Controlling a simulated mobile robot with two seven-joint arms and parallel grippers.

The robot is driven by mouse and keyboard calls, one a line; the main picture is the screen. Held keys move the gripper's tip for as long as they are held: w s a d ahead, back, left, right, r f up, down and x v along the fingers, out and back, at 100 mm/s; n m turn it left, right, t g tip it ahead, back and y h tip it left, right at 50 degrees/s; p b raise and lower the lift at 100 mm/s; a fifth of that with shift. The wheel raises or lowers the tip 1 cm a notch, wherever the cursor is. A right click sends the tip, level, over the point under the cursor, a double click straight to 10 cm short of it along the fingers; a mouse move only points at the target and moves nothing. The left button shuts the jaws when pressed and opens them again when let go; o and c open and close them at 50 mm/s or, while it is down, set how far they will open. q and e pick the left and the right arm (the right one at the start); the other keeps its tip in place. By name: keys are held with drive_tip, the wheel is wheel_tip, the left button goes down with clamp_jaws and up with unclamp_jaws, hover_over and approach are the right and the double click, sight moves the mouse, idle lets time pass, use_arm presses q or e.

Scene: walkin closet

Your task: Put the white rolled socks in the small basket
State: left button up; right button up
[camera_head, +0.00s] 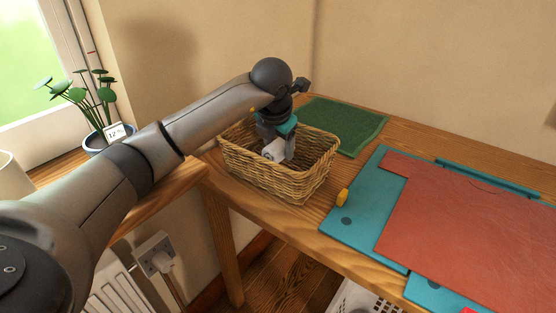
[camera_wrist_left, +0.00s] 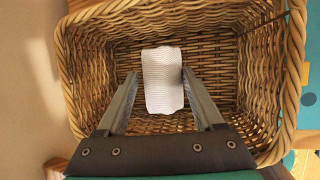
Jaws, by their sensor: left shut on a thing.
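My left gripper (camera_head: 280,147) points down into the small wicker basket (camera_head: 265,175) on the wooden table. It is shut on the white rolled socks (camera_wrist_left: 162,85), which show between its two fingers in the left wrist view. In the head view the socks (camera_head: 273,151) show as a small white patch inside the basket's rim. The wrist view shows the woven basket wall (camera_wrist_left: 85,75) all around them. The basket holds nothing else that I can see. I cannot tell whether the socks touch the basket floor. My right gripper is out of view.
A green mat (camera_head: 343,123) lies behind the basket. A teal board (camera_head: 350,224) with a red sheet (camera_head: 470,230) covers the table's right side, with a small yellow thing (camera_head: 342,198) near its edge. A potted plant (camera_head: 95,140) stands at the left by the window.

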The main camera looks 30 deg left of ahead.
use_arm(q)
wheel_tip(320, 180, down, 3)
drive_tip(key=shift+r+b, duration=0.1)
drive_tip(key=shift+b, duration=0.35)
drive_tip(key=shift+f, duration=0.4)
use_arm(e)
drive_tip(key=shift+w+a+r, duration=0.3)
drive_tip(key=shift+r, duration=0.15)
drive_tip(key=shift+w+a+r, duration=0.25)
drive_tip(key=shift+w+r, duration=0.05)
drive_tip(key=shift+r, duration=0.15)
use_arm(q)
drive_tip(key=shift+f, duration=0.1)
drive_tip(key=o, duration=1.3)
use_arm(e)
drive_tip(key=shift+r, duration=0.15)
use_arm(q)
drive_tip(key=p+v, duration=0.3)
drive_tip(key=v, duration=0.9)
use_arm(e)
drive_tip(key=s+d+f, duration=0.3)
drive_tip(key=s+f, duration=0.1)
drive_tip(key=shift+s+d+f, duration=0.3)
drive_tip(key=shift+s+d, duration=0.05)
